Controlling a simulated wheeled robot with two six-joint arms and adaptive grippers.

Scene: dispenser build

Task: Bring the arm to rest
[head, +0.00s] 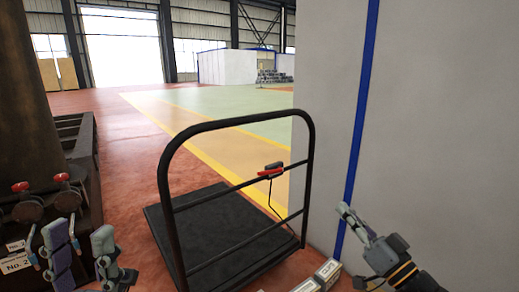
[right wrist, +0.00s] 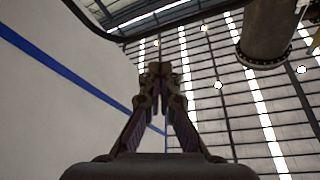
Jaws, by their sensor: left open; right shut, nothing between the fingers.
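My left gripper (head: 84,240) is at the lower left of the head view, its two fingers apart with nothing between them. My right gripper (head: 345,212) is at the lower right, in front of the white wall. Its fingers are shut and empty. In the right wrist view the fingertips (right wrist: 158,72) meet, with the wall and the roof behind them. The right gripper appears apart from the things around it.
A black platform cart (head: 225,235) with a tall handle stands in the middle; a red-and-black device (head: 271,171) hangs on its rail. Dark equipment with red knobs (head: 61,178) is at left. A white wall (head: 430,130) blocks the right. Small boxes (head: 327,272) lie low. Floor beyond is open.

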